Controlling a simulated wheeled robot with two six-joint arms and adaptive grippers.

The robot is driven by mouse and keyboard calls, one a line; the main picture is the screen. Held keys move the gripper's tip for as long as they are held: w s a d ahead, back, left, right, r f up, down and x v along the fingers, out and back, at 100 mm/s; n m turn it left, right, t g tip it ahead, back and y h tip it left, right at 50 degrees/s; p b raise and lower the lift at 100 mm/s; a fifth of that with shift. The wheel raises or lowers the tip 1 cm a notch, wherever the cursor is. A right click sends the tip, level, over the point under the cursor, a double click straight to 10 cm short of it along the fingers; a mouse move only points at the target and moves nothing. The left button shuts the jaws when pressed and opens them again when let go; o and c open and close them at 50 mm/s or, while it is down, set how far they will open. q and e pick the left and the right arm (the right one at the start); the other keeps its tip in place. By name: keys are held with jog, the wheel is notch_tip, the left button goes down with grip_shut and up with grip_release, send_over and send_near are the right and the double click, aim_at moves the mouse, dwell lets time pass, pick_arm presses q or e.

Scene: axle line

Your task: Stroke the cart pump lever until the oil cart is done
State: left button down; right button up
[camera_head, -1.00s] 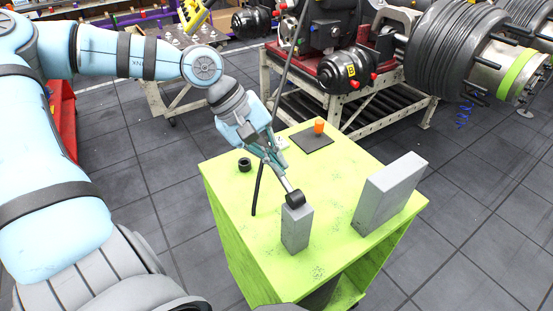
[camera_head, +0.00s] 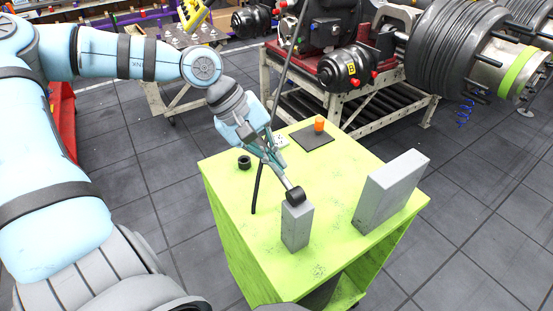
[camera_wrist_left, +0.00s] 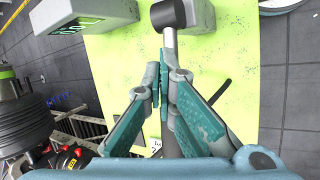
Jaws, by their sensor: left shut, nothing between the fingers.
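The oil cart (camera_head: 235,240) is a lime-green box with a flat top. A grey pump block (camera_head: 297,228) stands upright on it, with a dark round pivot (camera_head: 295,197) on top. The pale lever rod (camera_head: 286,183) runs from the pivot toward my left gripper (camera_head: 276,166). In the left wrist view the pivot (camera_wrist_left: 168,14) is at the top and the rod (camera_wrist_left: 170,48) runs down to my left gripper (camera_wrist_left: 162,85). Its fingers are shut with nothing gripped, close by the rod; whether they touch it is unclear. My right gripper is not in view.
A larger grey box (camera_head: 392,192) stands at the cart's right. An orange piece (camera_head: 319,125) sits on a dark pad (camera_head: 310,139) at the back. A small black ring (camera_head: 244,163) and a thin black rod (camera_head: 257,188) are left of the gripper. A machinery stand (camera_head: 350,105) is behind.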

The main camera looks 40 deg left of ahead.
pick_arm(q)
jog(key=shift+w+a+f+b, duration=0.1)
jog(key=shift+a+f+b, duration=0.1)
jog(key=shift+f+b, duration=0.3)
jog(key=shift+a+f+b, duration=0.15)
jog(key=shift+f+b, duration=0.2)
jog(key=shift+f, duration=0.25)
dwell(0.8)
dwell(0.3)
jog(key=shift+s+d+r+p, duration=0.1)
jog(key=shift+d+r+p, duration=0.2)
jog(key=shift+r+p, duration=0.45)
jog(key=shift+s+d+r+p, duration=0.1)
jog(key=shift+d+r+p, duration=0.15)
jog(key=shift+r+p, duration=0.5)
jog(key=shift+s+d+r+p, duration=0.1)
jog(key=shift+d+r+p, duration=0.25)
jog(key=shift+r, duration=0.7)
jog(key=r+p, duration=0.1)
jog(key=d+r+p, duration=0.1)
jog(key=r, duration=0.1)
jog(key=r+p, duration=0.1)
jog(key=p, duration=0.1)
jog(key=shift+s+d+r, duration=0.2)
jog(key=shift+d+r, duration=0.05)
jog(key=shift+r, duration=0.1)
